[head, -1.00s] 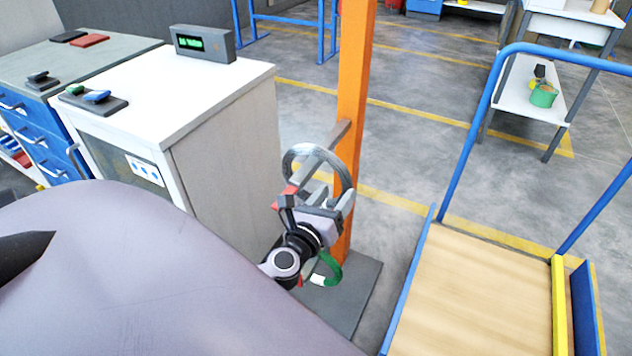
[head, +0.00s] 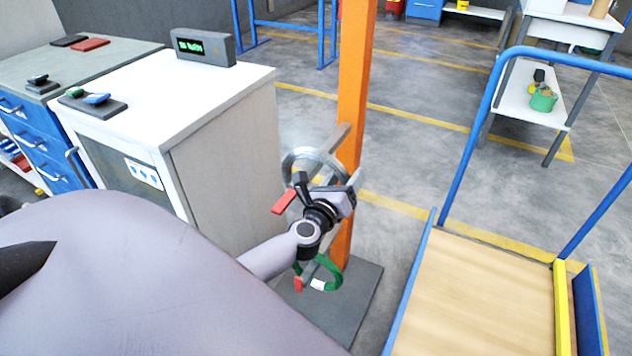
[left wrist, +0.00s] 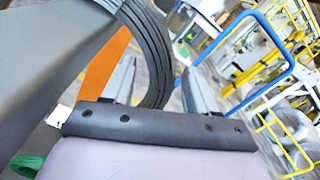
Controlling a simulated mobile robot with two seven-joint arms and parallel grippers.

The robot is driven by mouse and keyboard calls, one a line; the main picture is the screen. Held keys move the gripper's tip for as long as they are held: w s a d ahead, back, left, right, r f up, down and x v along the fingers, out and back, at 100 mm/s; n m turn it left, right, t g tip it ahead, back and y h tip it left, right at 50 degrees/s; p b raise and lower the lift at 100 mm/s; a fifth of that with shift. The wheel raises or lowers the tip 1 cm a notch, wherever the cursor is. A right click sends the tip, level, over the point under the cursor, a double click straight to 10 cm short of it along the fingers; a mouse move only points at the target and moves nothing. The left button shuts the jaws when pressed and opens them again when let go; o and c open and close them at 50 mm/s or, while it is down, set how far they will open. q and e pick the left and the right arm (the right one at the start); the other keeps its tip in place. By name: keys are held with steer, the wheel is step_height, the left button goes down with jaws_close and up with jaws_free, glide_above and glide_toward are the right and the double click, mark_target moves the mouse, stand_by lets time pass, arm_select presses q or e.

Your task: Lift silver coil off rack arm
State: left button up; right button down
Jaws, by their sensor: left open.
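The silver coil (head: 298,157) hangs as a ring on the upper rack arm (head: 339,138), which juts from the orange post (head: 355,90) and ends in a red tip (head: 284,201). My left gripper (head: 328,184) is open at the coil's lower part and hides some of it in the head view. In the left wrist view, the coil (left wrist: 152,45) shows large as grey bundled strands, passing down between the spread fingers of my gripper (left wrist: 160,82). I cannot tell whether the fingers touch it. My right gripper is not in view.
A green coil (head: 335,276) hangs on a lower rack arm below my gripper. A white-topped cabinet (head: 190,100) with a display (head: 203,47) stands close on the left. A blue-railed cart (head: 470,300) with a bare wooden deck stands on the right.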

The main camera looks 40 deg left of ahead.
arm_select(q)
jaws_close()
steer(key=shift+r, duration=0.2)
steer(key=shift+r+p, duration=0.4)
steer(key=shift+r, duration=0.05)
step_height(320, 180, up, 3)
steer(key=shift+f+p, duration=0.1)
steer(key=shift+p, duration=0.85)
steer(key=b+v, duration=0.1)
steer(key=v, duration=1.7)
steer(key=shift+f+b, duration=0.2)
steer(key=shift+b, duration=0.15)
steer(key=shift+a+r, duration=0.15)
steer(key=shift+r, duration=0.1)
